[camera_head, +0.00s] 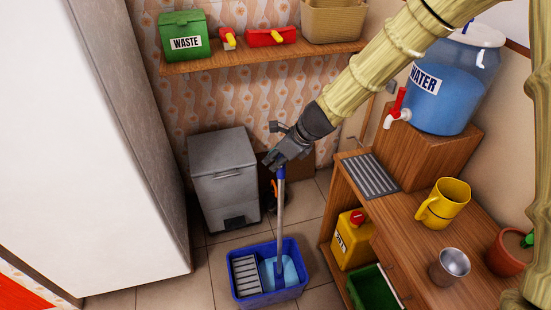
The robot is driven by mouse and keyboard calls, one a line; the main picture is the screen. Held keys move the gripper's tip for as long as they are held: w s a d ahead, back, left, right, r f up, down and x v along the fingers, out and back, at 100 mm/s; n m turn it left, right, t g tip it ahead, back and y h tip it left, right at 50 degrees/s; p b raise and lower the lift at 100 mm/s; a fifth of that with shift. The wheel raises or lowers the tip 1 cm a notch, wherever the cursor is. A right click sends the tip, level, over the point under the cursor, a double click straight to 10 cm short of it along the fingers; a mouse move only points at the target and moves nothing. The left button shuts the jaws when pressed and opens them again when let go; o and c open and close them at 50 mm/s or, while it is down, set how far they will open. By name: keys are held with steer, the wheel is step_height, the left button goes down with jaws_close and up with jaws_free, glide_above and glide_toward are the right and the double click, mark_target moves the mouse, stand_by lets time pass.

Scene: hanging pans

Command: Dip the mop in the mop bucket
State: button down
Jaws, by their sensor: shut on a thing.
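The mop (280,215) has a grey pole with a blue grip at the top and a blue lower part. It stands nearly upright. My gripper (276,162) is shut on the mop near its top end. The blue mop bucket (262,298) stands on the tiled floor below my gripper, with a grey wringer grate on its left side and light blue water on its right. The mop's lower end is inside the bucket's outline, over the water side. Whether the mop head is under the water is too small to tell.
A grey pedal bin (224,180) stands behind the bucket. A wooden counter (395,243) is at the right with a water dispenser (455,85), a yellow mug (443,203) and a metal cup (450,266). A large white cabinet (85,140) fills the left. Open floor lies left of the bucket.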

step_height(320, 180, up, 21)
steer(key=p, duration=2.1)
stand_by(1.1)
